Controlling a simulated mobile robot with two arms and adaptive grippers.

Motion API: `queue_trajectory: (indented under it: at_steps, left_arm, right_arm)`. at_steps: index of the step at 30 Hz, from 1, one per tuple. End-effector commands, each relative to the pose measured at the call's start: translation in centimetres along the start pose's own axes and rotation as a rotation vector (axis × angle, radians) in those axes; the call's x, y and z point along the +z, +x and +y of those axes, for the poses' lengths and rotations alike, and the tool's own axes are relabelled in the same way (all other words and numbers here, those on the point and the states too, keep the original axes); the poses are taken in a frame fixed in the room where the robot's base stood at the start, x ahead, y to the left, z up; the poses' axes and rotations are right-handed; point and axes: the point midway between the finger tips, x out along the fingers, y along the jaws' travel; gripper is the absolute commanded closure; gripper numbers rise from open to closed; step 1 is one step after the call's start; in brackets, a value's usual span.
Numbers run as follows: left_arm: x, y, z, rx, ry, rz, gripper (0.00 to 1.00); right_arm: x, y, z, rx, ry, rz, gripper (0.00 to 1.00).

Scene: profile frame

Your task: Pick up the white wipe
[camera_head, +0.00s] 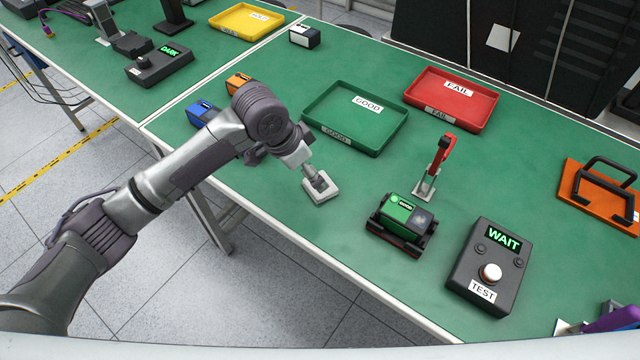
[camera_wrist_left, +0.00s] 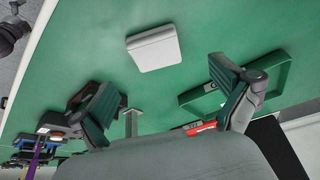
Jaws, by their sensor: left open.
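The white wipe (camera_head: 326,194) is a small, flat, pale square on the green table, left of the green device in its black holder. In the left wrist view the wipe (camera_wrist_left: 153,48) lies flat, ahead of the fingers and roughly between their lines. My left gripper (camera_head: 311,172) is close over the wipe in the head view and hides part of it. In the wrist view my left gripper (camera_wrist_left: 165,80) has its two dark fingers spread wide with nothing between them. Whether a fingertip touches the wipe cannot be told. My right gripper is in neither view.
A green GOOD tray (camera_head: 389,143) is behind the wipe and a red FAIL tray (camera_head: 485,120) is farther back. A red-handled clamp (camera_head: 438,160), the green device (camera_head: 403,218) and a black WAIT tester (camera_head: 490,266) stand to the right. The table's front edge is close.

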Motion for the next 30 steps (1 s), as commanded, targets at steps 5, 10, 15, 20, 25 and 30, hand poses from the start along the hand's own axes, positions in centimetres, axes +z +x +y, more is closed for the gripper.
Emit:
queue_trajectory:
  at_steps: [5, 10, 15, 20, 25, 30]
  left_arm:
    - [0.0, 1.3, 0.1, 0.0, 0.001, 0.0, 0.0]
    - [0.1, 3.2, 0.4, 0.001, -0.001, -0.002, 0.0]
    - [0.1, 5.7, 0.5, -0.001, 0.0, 0.0, 0.0]
    - [0.2, 6.4, 0.5, -0.002, 0.001, 0.001, 0.0]
    - [0.2, 6.4, 0.5, -0.002, 0.001, 0.001, 0.02]
    - [0.2, 6.4, 0.5, -0.002, 0.001, 0.001, 0.3]
  right_arm:
    - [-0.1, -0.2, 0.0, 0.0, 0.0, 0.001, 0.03]
    - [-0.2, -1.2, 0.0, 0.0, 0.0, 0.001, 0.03]
    - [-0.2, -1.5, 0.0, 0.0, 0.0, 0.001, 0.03]
    - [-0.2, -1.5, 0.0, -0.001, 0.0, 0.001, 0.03]
    - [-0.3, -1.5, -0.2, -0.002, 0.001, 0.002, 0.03]
    - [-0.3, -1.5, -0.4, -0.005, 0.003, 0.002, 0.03]
